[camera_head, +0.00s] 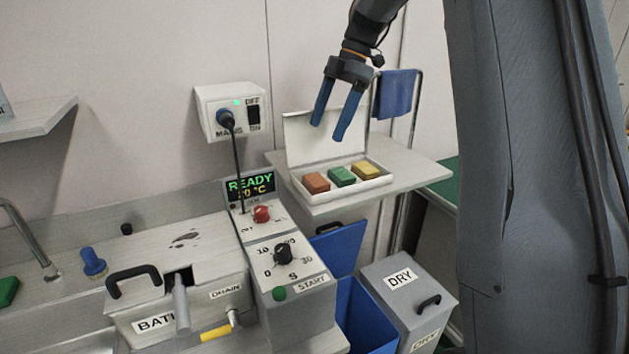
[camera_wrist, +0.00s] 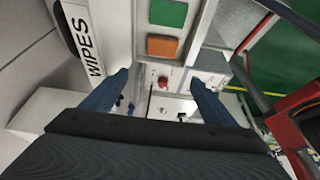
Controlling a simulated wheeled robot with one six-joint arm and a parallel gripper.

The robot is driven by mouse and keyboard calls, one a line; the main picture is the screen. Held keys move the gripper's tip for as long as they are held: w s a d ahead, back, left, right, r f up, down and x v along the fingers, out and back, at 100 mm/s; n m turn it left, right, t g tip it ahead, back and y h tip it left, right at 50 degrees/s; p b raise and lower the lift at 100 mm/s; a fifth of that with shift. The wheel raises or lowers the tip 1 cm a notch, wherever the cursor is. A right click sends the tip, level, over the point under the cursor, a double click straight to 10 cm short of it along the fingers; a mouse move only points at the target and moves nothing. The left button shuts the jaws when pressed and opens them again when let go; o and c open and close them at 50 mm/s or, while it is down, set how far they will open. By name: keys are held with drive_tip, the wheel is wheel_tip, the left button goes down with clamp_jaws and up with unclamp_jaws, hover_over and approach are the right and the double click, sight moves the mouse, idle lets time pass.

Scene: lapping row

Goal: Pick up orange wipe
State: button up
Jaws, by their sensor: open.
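The orange wipe (camera_head: 316,183) is a small brownish-orange block at the left end of a white open box (camera_head: 346,193) on a wall shelf. A green wipe (camera_head: 342,176) and a yellow wipe (camera_head: 366,170) lie beside it. My gripper (camera_head: 334,132) is open and empty, with blue fingers pointing down, above the box and in front of its raised lid. In the wrist view the orange wipe (camera_wrist: 162,46) lies beyond my gripper (camera_wrist: 160,80), next to the green wipe (camera_wrist: 168,13). The lid there reads WIPES. The yellow wipe is out of the wrist view.
The shelf (camera_head: 420,176) carries the box, with a blue cloth (camera_head: 397,93) on a rail behind. A control unit (camera_head: 287,268) and a bath (camera_head: 180,290) stand at the lower left. A blue bin (camera_head: 365,318) and a grey DRY bin (camera_head: 408,292) are below the shelf.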

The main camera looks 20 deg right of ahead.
drive_tip(key=p, duration=0.2)
approach(316, 180)
drive_tip(key=x, duration=0.2)
drive_tip(key=shift+a+f, duration=0.1)
drive_tip(key=shift+f, duration=0.2)
drive_tip(key=shift+p+x, duration=1.1)
drive_tip(key=shift+x, duration=1.75)
drive_tip(key=shift+w, duration=0.1)
drive_tip(key=c, duration=1.1)
